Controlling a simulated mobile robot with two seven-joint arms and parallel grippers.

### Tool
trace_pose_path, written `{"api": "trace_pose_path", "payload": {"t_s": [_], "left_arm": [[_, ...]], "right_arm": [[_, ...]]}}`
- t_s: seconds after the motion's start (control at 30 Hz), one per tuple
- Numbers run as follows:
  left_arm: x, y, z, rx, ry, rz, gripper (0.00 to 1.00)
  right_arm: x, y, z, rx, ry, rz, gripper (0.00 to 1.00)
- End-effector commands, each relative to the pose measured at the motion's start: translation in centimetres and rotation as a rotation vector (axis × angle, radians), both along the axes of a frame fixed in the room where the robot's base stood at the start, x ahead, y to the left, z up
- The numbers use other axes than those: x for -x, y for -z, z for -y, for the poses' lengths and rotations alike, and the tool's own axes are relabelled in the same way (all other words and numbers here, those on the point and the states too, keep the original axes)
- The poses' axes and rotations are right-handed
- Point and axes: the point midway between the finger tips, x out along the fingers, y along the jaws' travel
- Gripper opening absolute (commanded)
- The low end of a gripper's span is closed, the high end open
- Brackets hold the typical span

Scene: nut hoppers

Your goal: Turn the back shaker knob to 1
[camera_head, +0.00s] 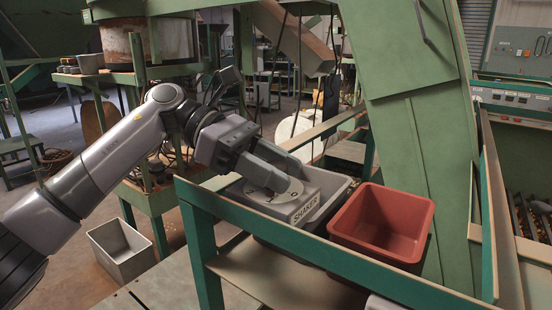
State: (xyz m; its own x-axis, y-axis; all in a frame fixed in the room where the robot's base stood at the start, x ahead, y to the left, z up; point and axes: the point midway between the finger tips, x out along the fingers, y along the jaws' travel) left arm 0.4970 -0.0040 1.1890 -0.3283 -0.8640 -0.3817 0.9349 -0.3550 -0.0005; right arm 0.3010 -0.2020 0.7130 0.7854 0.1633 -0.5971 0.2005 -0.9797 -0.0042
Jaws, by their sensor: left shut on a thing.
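A grey control box lettered SHAKER (305,209) sits on the green bench behind its front rail, with a pale round dial face (252,192) on its top. Part of the dial's markings shows, including a 0 near the fingers. My left gripper (287,182) reaches in from the left with its fingers pointing down onto the top of this box. It is shut on the knob there, which the fingers hide almost fully. I cannot read which mark the knob points to.
A red bin (383,222) stands just right of the box, with a grey bin (333,190) behind the box. A green rail (300,246) runs along the bench front. A green machine column (420,150) rises behind. A grey metal bin (120,250) stands on the floor at left.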

Motion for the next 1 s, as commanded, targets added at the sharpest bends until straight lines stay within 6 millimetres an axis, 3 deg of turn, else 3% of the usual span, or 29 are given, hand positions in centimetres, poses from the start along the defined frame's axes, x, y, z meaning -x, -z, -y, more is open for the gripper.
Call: {"api": "trace_pose_path", "payload": {"t_s": [0.37, 0.4, 0.47, 0.77, 1.0], "left_arm": [[0.0, -0.1, 0.0, 0.0, 0.005, 0.004, 0.15], [0.0, -0.1, 0.0, 0.0, 0.004, 0.004, 0.49], [0.0, -0.1, 0.0, 0.0, 0.004, 0.004, 0.67], [-0.1, -0.1, -0.1, -0.001, 0.003, 0.001, 0.67], [-1.2, -1.2, -2.8, 0.0, -0.001, 0.003, 0.67]], "right_arm": [[-0.1, -0.1, 0.0, 0.003, -0.004, 0.003, 0.43], [-0.1, -0.1, 0.0, 0.002, -0.005, 0.003, 0.43], [-0.1, -0.2, 0.0, 0.002, -0.005, 0.003, 0.43], [-0.1, -0.1, 0.0, 0.002, -0.005, 0.004, 0.43], [-0.1, 0.4, 0.0, 0.002, -0.005, 0.004, 0.43]]}}
